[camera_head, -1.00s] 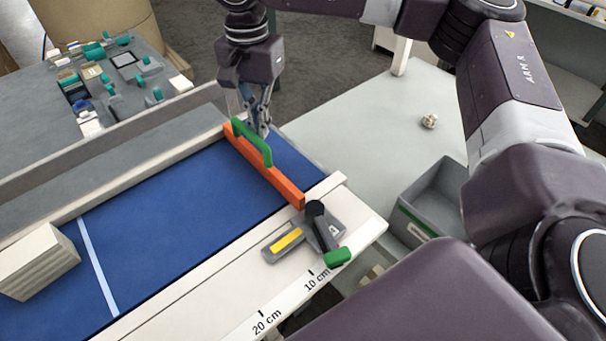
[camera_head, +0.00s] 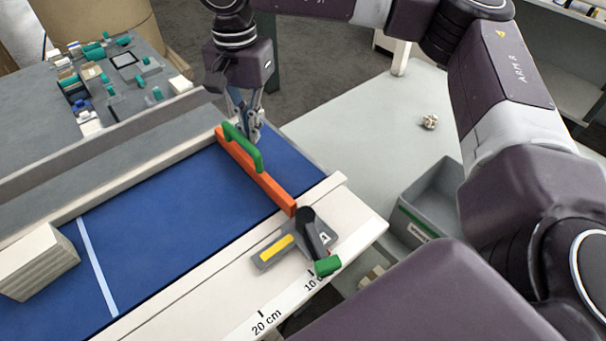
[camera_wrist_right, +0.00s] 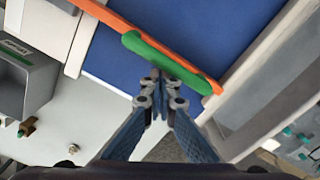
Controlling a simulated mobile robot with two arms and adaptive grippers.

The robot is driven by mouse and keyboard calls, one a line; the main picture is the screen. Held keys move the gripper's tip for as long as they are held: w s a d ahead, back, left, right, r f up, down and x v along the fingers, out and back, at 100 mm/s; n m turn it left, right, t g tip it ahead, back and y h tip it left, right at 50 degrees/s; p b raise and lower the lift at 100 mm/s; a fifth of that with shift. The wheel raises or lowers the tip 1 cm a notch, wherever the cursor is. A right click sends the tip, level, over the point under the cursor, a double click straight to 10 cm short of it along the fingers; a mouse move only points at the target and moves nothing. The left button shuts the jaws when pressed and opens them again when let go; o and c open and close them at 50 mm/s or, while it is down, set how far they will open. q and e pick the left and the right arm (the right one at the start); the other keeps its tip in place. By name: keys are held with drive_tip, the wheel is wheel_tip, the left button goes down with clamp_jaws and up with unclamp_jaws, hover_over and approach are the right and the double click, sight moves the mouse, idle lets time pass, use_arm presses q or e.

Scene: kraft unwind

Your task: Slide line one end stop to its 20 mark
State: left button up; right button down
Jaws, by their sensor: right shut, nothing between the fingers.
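The end stop is an orange bar (camera_head: 275,191) with a green handle (camera_head: 243,147), lying across the blue belt (camera_head: 190,200). Its near end joins a grey clamp block with a yellow strip (camera_head: 276,249), a black knob and a green-tipped lever (camera_head: 327,265) on the cream rail. The block sits near the 10 cm mark, partly covering it; the 20 cm mark (camera_head: 266,322) lies further left. My right gripper (camera_head: 254,138) is shut and empty, fingertips beside the handle on its right side. In the wrist view the fingertips (camera_wrist_right: 160,75) are close against the handle (camera_wrist_right: 165,60). My left gripper is not in view.
A cream stack (camera_head: 38,262) lies on the belt at left, before a pale cross line (camera_head: 98,266). A grey bin (camera_head: 433,205) stands to the right of the rail's end. A table with small teal-marked parts (camera_head: 115,75) is at upper left. The belt between stop and line is clear.

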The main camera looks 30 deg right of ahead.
drive_tip(key=shift+s+a+b, duration=0.1)
drive_tip(key=shift+s+a, duration=0.25)
drive_tip(key=shift+a, duration=2)
drive_tip(key=shift+s+a+b, duration=0.15)
drive_tip(key=shift+s+a, duration=0.15)
drive_tip(key=shift+a, duration=2)
drive_tip(key=shift+s+a+b, duration=0.1)
drive_tip(key=shift+s+a, duration=0.25)
drive_tip(key=shift+a, duration=2)
drive_tip(key=shift+d, duration=0.1)
drive_tip(key=shift+w+d, duration=0.15)
drive_tip(key=shift+d, duration=0.7)
drive_tip(key=shift+r, duration=0.1)
